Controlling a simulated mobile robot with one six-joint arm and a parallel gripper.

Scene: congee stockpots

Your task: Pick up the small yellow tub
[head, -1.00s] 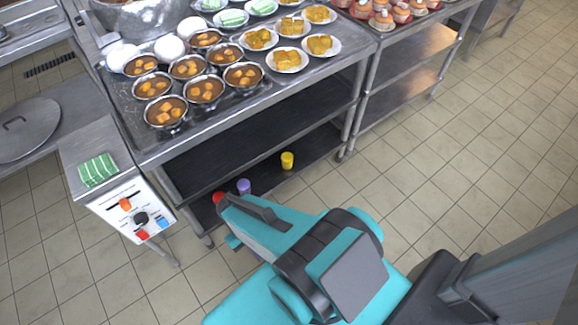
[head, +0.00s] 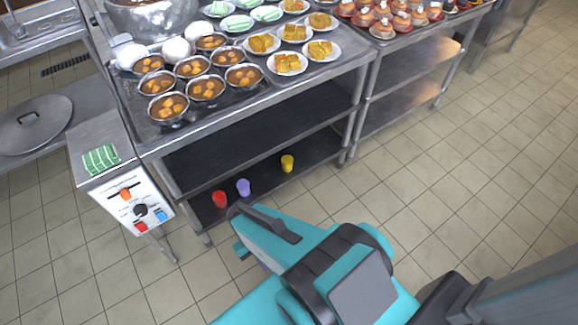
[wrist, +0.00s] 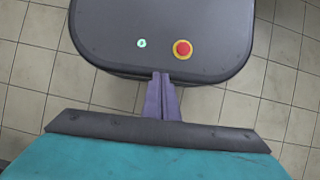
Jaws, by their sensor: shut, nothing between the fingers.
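The small yellow tub (head: 287,163) stands on the bottom shelf of the steel trolley in the head view, to the right of a purple tub (head: 243,187) and a red tub (head: 219,199). My gripper is hidden behind my arm in the head view. In the wrist view my gripper (wrist: 163,80) shows its two purple fingers pressed together, shut and empty. It points over the dark top of my base, away from the tub. The yellow tub is not in the wrist view.
The trolley's bottom shelf (head: 320,150) is open at the front, with a middle shelf (head: 250,135) above it. Bowls of soup (head: 206,88) and plates crowd the top. A control box (head: 133,205) stands at the left. Tiled floor (head: 450,190) is free at the right.

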